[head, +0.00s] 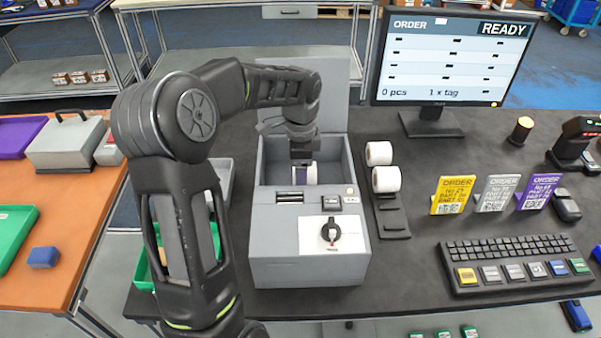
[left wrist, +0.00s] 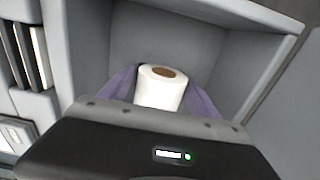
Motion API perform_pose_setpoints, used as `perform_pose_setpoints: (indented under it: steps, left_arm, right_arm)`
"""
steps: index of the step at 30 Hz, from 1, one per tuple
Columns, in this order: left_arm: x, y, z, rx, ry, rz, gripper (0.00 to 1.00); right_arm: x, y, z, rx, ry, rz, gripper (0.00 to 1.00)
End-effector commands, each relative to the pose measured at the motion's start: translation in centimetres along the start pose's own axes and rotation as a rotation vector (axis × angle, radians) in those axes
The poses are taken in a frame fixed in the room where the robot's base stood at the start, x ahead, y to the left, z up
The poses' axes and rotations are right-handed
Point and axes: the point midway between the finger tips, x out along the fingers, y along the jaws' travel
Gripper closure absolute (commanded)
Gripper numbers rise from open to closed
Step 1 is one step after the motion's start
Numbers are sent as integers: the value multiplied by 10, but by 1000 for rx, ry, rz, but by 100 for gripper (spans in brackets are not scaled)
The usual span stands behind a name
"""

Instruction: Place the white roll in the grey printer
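The grey printer (head: 305,270) stands on the dark table with its lid (head: 330,95) raised and its bay open. My left gripper (head: 303,172) points down into the bay. A white roll (head: 312,174) is between its purple fingers; it also shows in the left wrist view (left wrist: 160,90), with a finger against each side and its brown core facing up towards the camera. The roll is inside the bay walls; whether it touches the bay floor is hidden. My right gripper is not in view.
Two more white rolls (head: 379,153) (head: 386,179) sit on a dark holder (head: 392,220) right of the printer. A monitor (head: 450,55), a keyboard (head: 515,262) and order cards (head: 497,193) stand further right. A grey tray (head: 222,180) is partly hidden behind my left arm.

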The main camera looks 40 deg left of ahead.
Motion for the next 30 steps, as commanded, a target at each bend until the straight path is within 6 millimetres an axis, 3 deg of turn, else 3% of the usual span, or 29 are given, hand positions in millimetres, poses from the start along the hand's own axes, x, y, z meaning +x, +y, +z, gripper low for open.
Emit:
perform_pose_setpoints:
  steps: [10,16,20,30]
  left_arm:
    - [-1,0,0,0,0,0,20]
    - [-12,0,0,0,0,-2,20]
    - [-33,-1,0,-1,1,-4,20]
    - [-105,0,0,0,1,-2,20]
  right_arm:
    - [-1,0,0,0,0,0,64]
    - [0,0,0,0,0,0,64]
    - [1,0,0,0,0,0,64]
    - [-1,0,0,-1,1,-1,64]
